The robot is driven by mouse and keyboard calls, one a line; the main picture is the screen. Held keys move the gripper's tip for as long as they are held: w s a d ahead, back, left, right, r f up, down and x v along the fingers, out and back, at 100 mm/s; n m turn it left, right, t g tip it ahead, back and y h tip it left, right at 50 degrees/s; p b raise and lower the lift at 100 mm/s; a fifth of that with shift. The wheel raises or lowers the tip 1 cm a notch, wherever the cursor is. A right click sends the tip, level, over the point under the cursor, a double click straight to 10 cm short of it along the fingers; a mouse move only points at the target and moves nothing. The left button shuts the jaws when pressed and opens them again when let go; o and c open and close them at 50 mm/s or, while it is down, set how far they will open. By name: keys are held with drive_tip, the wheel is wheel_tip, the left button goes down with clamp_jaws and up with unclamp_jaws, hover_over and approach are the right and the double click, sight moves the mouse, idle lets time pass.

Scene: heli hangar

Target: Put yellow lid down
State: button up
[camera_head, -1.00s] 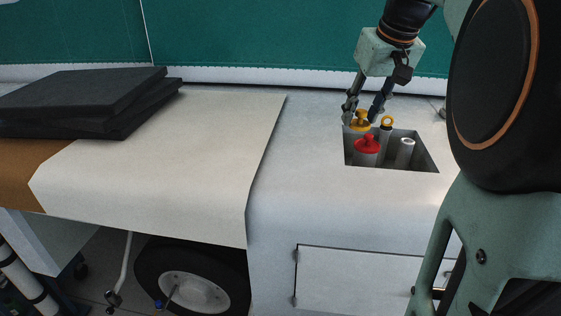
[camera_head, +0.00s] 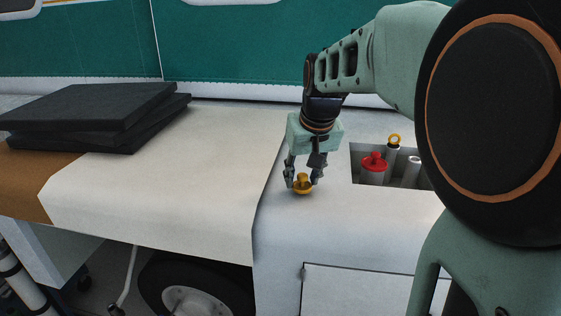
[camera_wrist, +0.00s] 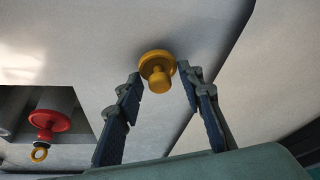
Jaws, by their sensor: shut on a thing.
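The yellow lid (camera_head: 302,187) is a round disc with a knob on top. It is at the white surface (camera_head: 330,225), left of the recessed well; whether it touches the surface I cannot tell. My gripper (camera_head: 303,177) points down with its fingers on either side of the lid's knob and is shut on it. In the wrist view the lid (camera_wrist: 156,66) shows at the fingertips, disc and knob both visible.
The recessed well (camera_head: 356,165) to the right holds a red-lidded canister (camera_head: 374,163), a slim piece with a yellow ring (camera_head: 394,141) and a grey cylinder (camera_head: 412,172). A beige mat (camera_head: 200,170) and black foam pads (camera_head: 95,112) lie left. White surface around the lid is clear.

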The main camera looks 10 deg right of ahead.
drive_tip(key=shift+f, duration=0.55)
drive_tip(key=shift+f, duration=0.1)
drive_tip(key=o, duration=0.8)
drive_tip(key=shift+o, duration=0.2)
